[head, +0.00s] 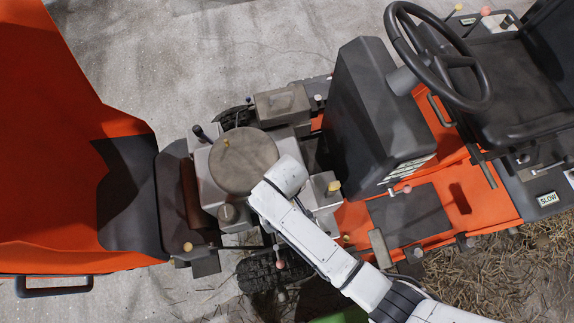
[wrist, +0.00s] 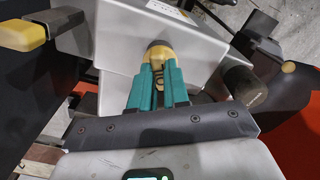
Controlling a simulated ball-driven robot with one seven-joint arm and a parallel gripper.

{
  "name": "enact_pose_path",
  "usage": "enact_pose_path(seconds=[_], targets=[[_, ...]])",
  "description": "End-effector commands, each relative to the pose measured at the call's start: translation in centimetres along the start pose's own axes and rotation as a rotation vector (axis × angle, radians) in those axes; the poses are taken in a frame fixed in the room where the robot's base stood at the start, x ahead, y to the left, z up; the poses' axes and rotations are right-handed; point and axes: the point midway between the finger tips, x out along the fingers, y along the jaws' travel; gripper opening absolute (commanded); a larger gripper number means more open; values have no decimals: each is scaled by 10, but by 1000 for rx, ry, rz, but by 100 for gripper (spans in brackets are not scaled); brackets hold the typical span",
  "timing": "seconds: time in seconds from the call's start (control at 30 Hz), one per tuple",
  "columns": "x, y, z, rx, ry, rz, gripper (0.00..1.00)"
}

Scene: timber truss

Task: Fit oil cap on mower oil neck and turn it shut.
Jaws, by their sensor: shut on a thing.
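In the wrist view my gripper (wrist: 157,68) has its two teal fingers shut on a yellow rounded cap (wrist: 158,51), which I take as the oil cap. The cap is at the fingertips, close against the pale grey engine housing (wrist: 115,72). The oil neck is not visible; the cap and fingers cover that spot, so I cannot tell whether the cap is seated on it. In the head view my white arm reaches over the engine beside the round brown-grey cover (head: 243,162), and hides the gripper and cap.
A dark cylinder (wrist: 245,86) stands close right of the fingers in the wrist view. A yellow-topped handle (wrist: 24,35) is at upper left. In the head view the black console (head: 365,115) and steering wheel (head: 440,60) rise to the right, the orange hood (head: 60,130) to the left.

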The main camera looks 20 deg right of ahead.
Motion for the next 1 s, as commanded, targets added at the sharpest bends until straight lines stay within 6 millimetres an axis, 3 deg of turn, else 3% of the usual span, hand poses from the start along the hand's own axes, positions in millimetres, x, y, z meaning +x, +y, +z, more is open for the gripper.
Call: enact_pose_path(seconds=[0.27,0.47,0.5,0.7,0.8,0.93,1.0], targets=[[0,0,0,11,0,0,0],[0,0,0,215,0,0,0],[0,0,0,218,-1,0,18],[0,0,0,214,0,0,38],[0,0,0,213,0,0,45],[0,0,0,212,0,0,45],[0,0,0,212,0,0,50]])
